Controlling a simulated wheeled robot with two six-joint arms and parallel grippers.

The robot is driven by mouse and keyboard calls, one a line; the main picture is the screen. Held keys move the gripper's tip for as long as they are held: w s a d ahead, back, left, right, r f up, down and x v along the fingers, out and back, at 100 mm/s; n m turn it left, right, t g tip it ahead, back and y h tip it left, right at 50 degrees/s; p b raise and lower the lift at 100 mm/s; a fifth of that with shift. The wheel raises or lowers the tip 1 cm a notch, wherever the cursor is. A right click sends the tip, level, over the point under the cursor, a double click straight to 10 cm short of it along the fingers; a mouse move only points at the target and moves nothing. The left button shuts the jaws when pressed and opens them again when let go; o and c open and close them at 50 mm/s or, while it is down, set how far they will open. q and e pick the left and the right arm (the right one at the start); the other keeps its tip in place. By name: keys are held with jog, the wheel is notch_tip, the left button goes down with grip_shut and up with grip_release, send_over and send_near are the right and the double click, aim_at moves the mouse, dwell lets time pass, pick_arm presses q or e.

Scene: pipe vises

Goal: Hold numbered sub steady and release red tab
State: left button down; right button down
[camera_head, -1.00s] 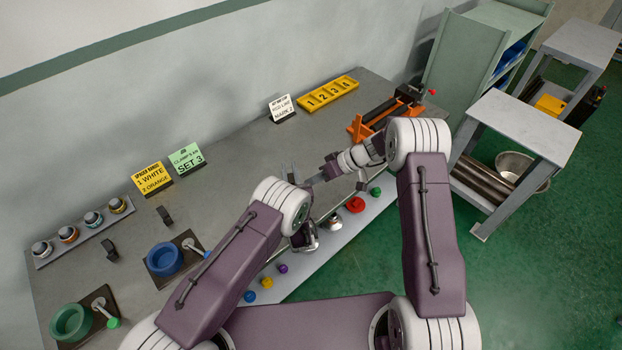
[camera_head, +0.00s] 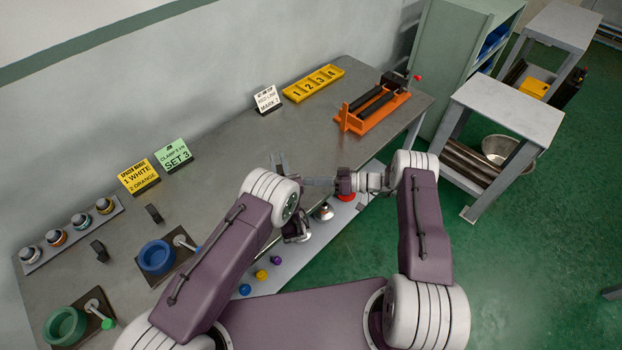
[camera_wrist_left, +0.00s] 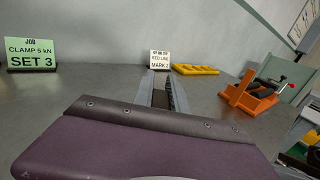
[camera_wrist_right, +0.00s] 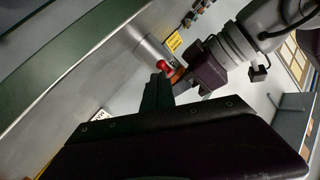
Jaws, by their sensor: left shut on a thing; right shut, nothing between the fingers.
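My right gripper (camera_head: 320,182) is shut and empty, pointing left just below and right of the left one. In the right wrist view a small red piece (camera_wrist_right: 165,67) shows just past my right fingertips; I cannot tell whether they touch it. No other numbered part is clear.
An orange vise (camera_head: 372,107) stands at the bench's right end. Coloured knobs, including a red one (camera_head: 346,197), sit along a grey front strip (camera_head: 300,254). Sign cards (camera_head: 267,99) stand at the back. Blue (camera_head: 156,257) and green (camera_head: 65,325) rings lie left. The bench middle is clear.

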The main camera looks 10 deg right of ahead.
jog(key=f+v, duration=0.1)
jog(key=v, duration=0.8)
jog(key=shift+d+f, duration=0.5)
jog(key=shift+s, duration=0.15)
pick_arm(q)
jog(key=c, duration=1.3)
grip_release()
jog(key=shift+o, duration=0.2)
jog(key=shift+s, duration=0.1)
